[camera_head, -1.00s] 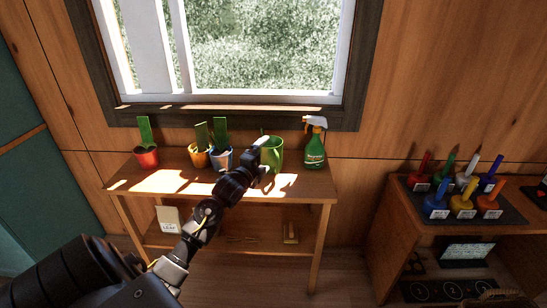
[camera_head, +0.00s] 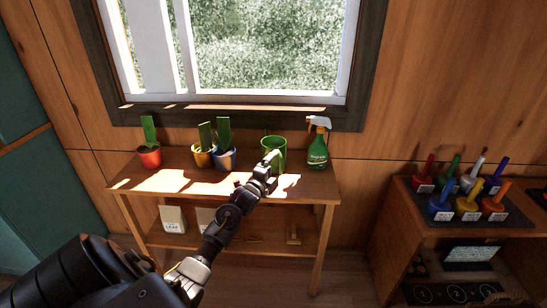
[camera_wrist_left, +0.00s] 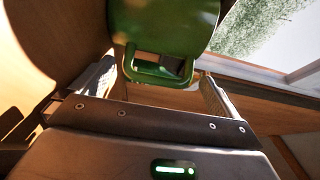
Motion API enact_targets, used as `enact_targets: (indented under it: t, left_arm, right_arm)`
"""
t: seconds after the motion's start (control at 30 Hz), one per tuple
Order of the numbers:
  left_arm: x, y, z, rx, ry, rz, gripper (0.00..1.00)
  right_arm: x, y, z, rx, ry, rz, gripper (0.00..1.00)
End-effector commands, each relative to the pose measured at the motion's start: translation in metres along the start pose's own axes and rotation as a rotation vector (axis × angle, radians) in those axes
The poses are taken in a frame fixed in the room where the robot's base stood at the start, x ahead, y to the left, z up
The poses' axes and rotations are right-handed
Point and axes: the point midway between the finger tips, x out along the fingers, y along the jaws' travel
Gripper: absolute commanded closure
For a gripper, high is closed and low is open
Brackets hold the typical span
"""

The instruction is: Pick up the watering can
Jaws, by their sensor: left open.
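The green watering can (camera_head: 273,147) stands on the wooden table (camera_head: 305,187) below the window, left of the spray bottle. The left wrist view shows its green body (camera_wrist_left: 160,28) and a looped handle (camera_wrist_left: 158,72) facing me. My left gripper (camera_head: 268,166) is in front of the can. In the wrist view its open fingers (camera_wrist_left: 156,88) stand on either side of the handle, with a gap on both sides. The can's lower front is partly hidden behind the gripper in the head view. My right gripper is not in view.
A green spray bottle (camera_head: 317,148) stands close right of the can. Potted plants in blue (camera_head: 224,160), yellow (camera_head: 202,158) and red (camera_head: 149,157) pots stand left. Packets (camera_head: 173,220) lie on the lower shelf. A cabinet with several coloured tools (camera_head: 466,205) is at the right.

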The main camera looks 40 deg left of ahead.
Motion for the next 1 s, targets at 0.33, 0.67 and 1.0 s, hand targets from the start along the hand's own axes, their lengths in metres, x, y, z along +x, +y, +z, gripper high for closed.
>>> enact_targets:
  t: [0.33,0.67,1.0]
  left_arm:
    - [0.029,0.0,0.0,-0.001,0.0,0.001,0.0]
    - [0.029,0.0,0.0,-0.001,0.0,0.001,0.25]
    - [0.029,-0.003,0.0,0.0,-0.001,-0.005,0.61]
  right_arm:
    - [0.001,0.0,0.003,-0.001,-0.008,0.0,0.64]
    - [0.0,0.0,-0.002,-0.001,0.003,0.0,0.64]
    - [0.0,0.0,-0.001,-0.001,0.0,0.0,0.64]
